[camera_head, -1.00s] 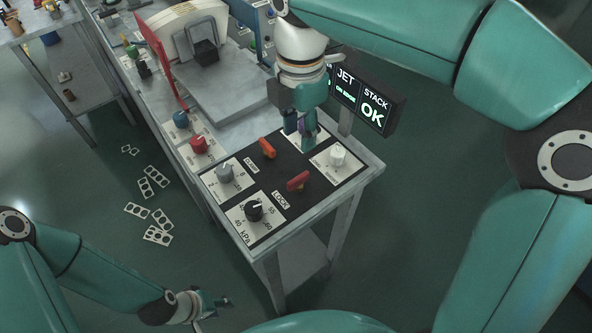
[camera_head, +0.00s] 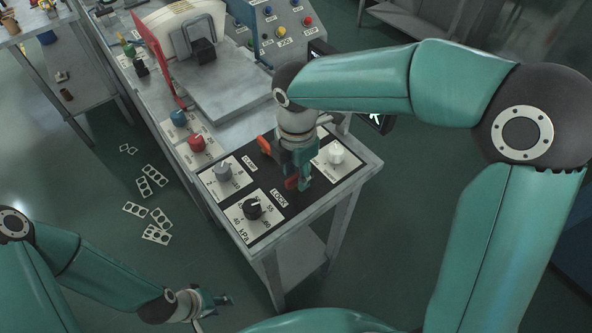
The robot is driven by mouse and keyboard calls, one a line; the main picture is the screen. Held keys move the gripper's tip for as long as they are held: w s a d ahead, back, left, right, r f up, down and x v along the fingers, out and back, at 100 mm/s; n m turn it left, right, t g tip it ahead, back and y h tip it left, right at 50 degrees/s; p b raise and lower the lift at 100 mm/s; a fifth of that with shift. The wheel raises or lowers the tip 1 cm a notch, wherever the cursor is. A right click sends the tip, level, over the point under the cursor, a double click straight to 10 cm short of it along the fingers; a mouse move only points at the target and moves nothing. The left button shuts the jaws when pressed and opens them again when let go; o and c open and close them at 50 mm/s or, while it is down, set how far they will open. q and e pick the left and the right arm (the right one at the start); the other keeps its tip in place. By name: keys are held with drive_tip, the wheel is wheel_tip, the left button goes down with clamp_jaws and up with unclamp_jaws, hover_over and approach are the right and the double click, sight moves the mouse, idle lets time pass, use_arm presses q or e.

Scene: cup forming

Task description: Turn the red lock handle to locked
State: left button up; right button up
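The red lock handle (camera_head: 291,183) is on the black control panel (camera_head: 272,222), above the LOCK label (camera_head: 279,198). My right gripper (camera_head: 299,180) points down over it, with its fingers around or beside the handle. The gripper hides most of the handle, so its angle is unclear, and I cannot tell whether the fingers touch it. My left gripper (camera_head: 212,304) is low at the bottom left, away from the panel, and too small to read.
A white knob (camera_head: 336,153), a grey knob (camera_head: 223,172) and a black kPa knob (camera_head: 252,210) stand around. A red knob (camera_head: 196,143) and a blue knob (camera_head: 178,118) are further left. Flat cut-out sheets (camera_head: 145,189) lie on the floor.

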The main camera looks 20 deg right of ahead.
clamp_jaws()
drive_tip(key=shift+m, duration=0.3)
drive_tip(key=m+b, duration=0.1)
drive_tip(key=m, duration=0.2)
drive_tip(key=shift+m, duration=0.3)
drive_tip(key=m, duration=0.4)
drive_tip(key=shift+b, duration=0.4)
drive_tip(key=m+b, duration=0.1)
drive_tip(key=m, duration=0.8)
drive_tip(key=shift+r+m+b, duration=0.1)
drive_tip(key=shift+m+b, duration=0.25)
drive_tip(key=shift+m, duration=0.05)
